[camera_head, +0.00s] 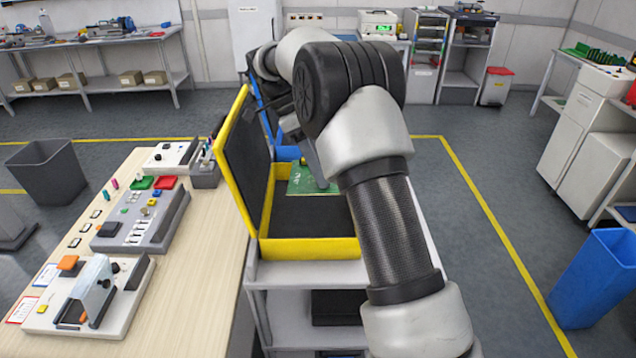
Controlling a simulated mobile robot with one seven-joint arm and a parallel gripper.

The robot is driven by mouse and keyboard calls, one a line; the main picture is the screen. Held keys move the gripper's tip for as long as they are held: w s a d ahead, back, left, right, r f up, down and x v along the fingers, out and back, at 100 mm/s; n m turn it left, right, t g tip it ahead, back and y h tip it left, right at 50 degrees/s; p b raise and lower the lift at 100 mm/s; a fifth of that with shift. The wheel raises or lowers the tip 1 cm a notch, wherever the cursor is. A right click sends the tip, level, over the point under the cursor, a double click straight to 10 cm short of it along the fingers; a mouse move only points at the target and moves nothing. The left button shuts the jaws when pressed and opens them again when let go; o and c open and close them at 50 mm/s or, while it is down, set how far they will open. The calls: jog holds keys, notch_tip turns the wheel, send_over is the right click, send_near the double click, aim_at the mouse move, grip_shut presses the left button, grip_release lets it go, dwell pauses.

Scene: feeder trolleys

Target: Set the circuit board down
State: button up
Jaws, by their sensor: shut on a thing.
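The circuit board (303,182) is green and shows in the camera_head view over the back part of an open yellow box (307,248) with a dark lining. My gripper (322,182) is shut on the board near its right side. My own arm hides most of the gripper and the right part of the box. I cannot tell whether the board touches the lining or hangs above it. The box's lid (229,150) stands open on the left.
The yellow box stands on a grey trolley (300,274). A blue box (287,153) with a raised lid is behind it. A wooden bench (200,290) with test fixtures is close on the left. A blue bin (598,280) stands at the right; the floor between is clear.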

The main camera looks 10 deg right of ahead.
jog(key=shift+f, duration=1.7)
jog(key=shift+f, duration=0.1)
jog(key=shift+f, duration=0.15)
jog(key=o, duration=1.3)
jog(key=shift+o, duration=0.2)
